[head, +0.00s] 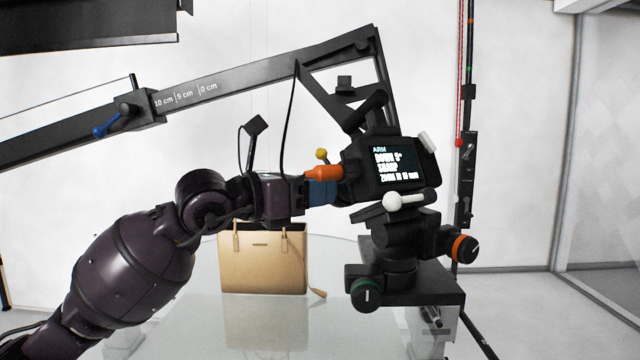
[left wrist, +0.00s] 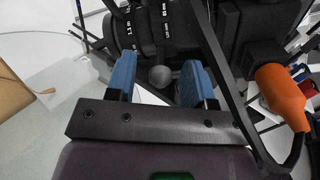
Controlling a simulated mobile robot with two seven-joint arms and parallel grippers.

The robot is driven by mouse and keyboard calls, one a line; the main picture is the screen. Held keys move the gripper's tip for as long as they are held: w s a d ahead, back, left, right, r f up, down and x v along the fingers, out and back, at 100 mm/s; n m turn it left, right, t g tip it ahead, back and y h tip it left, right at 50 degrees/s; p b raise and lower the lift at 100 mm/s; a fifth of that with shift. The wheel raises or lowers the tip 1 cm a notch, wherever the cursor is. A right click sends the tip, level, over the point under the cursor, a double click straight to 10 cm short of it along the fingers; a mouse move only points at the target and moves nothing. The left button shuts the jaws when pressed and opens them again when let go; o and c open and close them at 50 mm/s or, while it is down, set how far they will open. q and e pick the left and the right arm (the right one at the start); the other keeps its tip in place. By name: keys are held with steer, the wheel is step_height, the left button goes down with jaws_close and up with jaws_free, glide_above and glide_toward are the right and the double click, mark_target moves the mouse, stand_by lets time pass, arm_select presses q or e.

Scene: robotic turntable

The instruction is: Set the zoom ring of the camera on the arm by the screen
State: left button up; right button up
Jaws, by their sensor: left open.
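The black camera (head: 352,178) sits on a tripod-like head under the arm, with its lit screen (head: 397,165) facing me. The screen reads "ARM", "DOWN 5°", "SHARP" and a zoom line whose number is too small to read surely. My left gripper (head: 322,192) is at the lens side, left of the screen, its blue fingers partly hidden. In the left wrist view the gripper (left wrist: 158,68) is open, with a grey ball knob (left wrist: 160,77) between its fingers. The lens ring with mm marks (left wrist: 166,22) is just beyond; contact is unclear. My right gripper is out of view.
An orange plug (head: 323,172) and a yellow ball knob (head: 321,155) are close to my gripper. The scaled arm (head: 240,82) with a blue lever (head: 106,125) spans above. A tan handbag (head: 262,265) stands behind on the pale turntable. A cable hangs near my wrist.

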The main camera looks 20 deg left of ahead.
arm_select(q)
steer(key=shift+w+d, duration=0.4)
jaws_close()
